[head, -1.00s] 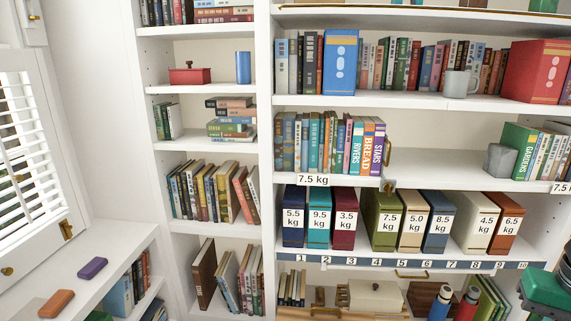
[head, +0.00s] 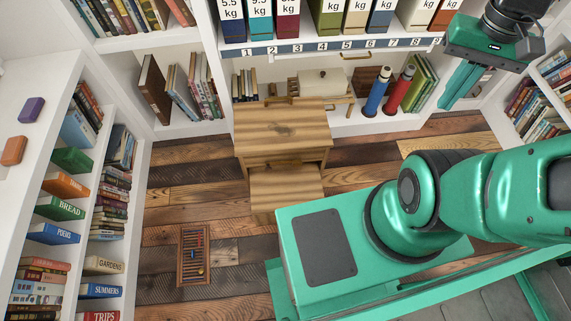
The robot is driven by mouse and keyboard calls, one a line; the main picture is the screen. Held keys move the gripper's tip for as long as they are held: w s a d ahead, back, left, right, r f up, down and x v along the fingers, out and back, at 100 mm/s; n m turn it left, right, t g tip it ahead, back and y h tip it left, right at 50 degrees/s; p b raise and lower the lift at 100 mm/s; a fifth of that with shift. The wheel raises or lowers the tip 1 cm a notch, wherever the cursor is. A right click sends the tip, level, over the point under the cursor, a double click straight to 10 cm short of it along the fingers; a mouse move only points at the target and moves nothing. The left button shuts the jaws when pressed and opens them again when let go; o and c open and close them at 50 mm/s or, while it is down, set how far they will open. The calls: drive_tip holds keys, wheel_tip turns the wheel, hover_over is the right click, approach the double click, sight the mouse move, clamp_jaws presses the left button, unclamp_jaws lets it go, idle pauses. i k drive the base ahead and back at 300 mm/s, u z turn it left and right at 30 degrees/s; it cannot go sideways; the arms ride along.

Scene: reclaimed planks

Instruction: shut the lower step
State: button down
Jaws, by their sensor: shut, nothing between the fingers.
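A wooden step stool (head: 283,122) stands on the plank floor in front of the bookcase, left of the middle. Its lower step (head: 286,184) sticks out from under the top, towards me. The near end of the step is partly hidden behind my green base. My gripper (head: 456,98) is at the upper right, in front of the shelves, with its fingers pointing down. It is shut and empty, well to the right of the stool and apart from it.
Blue (head: 377,92) and red (head: 401,90) bottles stand on the bottom shelf right of the stool. A low bookcase (head: 64,125) lines the left. Plank floor around the stool is mostly clear.

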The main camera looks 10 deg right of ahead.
sight(286, 186)
drive_tip(key=u, duration=0.05)
drive_tip(key=k, duration=0.9)
drive_tip(key=u, duration=0.25)
